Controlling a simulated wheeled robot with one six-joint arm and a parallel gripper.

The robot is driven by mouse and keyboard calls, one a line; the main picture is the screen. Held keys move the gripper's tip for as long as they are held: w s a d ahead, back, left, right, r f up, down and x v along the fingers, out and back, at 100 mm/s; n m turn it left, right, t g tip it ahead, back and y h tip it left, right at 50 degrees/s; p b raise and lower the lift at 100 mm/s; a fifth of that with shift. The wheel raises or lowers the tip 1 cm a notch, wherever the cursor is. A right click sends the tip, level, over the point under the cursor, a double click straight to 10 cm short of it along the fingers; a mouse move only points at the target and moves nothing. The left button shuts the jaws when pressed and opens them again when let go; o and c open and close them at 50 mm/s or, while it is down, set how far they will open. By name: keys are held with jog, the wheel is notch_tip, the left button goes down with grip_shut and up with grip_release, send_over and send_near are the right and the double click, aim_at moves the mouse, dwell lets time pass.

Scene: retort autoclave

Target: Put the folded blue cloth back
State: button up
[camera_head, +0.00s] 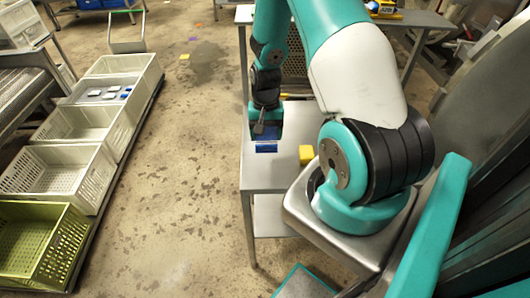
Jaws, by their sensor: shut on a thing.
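My gripper (263,133) is low over a small metal table (256,179) in the middle of the view. It points down and is shut on the folded blue cloth (266,148). The cloth shows as a small blue strip just below the gripper, at or close to the tabletop. Whether it touches the tabletop cannot be told. The fingers and the rest of the cloth are mostly hidden by the gripper's body.
A yellow block (306,154) stands on the table just right of the cloth. Crates line the left: a green one (38,240) in front, white ones (60,172) behind, one holding several grey and blue items. The floor (180,170) between crates and table is clear.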

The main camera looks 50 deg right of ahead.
aim_at(266, 163)
notch_tip(266, 163, down, 10)
jog(key=shift+s+f+p, duration=0.1)
jog(key=shift+p, duration=0.75)
jog(key=o, duration=0.8)
